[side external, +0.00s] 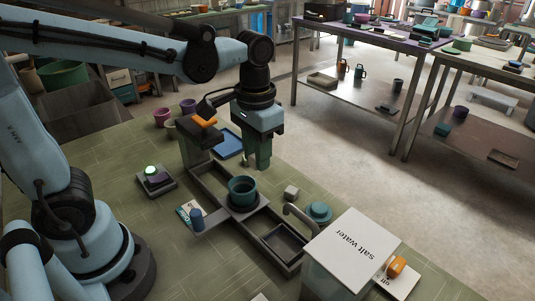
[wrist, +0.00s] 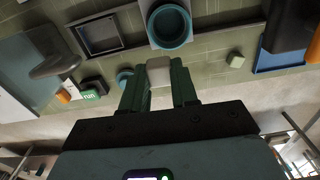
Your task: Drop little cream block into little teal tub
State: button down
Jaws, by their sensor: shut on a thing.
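My gripper (wrist: 158,82) is shut on a little pale cream block (wrist: 158,70), which shows between its two green fingertips. In the side external view my gripper (side external: 256,164) points down above the bench, behind an open teal tub (side external: 243,190). The tub stands upright on the dark frame and also shows at the top of the wrist view (wrist: 170,25). A smaller round teal item (side external: 319,212) is to its right. The fingers mostly hide the held block in the side external view. A similar pale block (side external: 291,192) lies on the bench between the two teal things.
Another small pale block (wrist: 235,60) lies near a blue tray (wrist: 278,62). A dark square tray (side external: 285,243) and a white-topped box (side external: 352,248) are at the front right. A dark post with an orange top (side external: 203,121) stands left of my gripper.

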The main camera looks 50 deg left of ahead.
jog(key=shift+s+a+f, duration=0.35)
jog(key=shift+s+f, duration=0.1)
jog(key=shift+f, duration=0.25)
jog(key=shift+s+a+f, duration=0.3)
jog(key=shift+s+f, duration=0.1)
jog(key=shift+f, duration=0.3)
jog(key=shift+s+a+f, duration=0.35)
jog(key=shift+s+f, duration=0.1)
jog(key=shift+f, duration=0.25)
jog(key=c, duration=0.8)
grip_release()
jog(key=shift+r, duration=2.5)
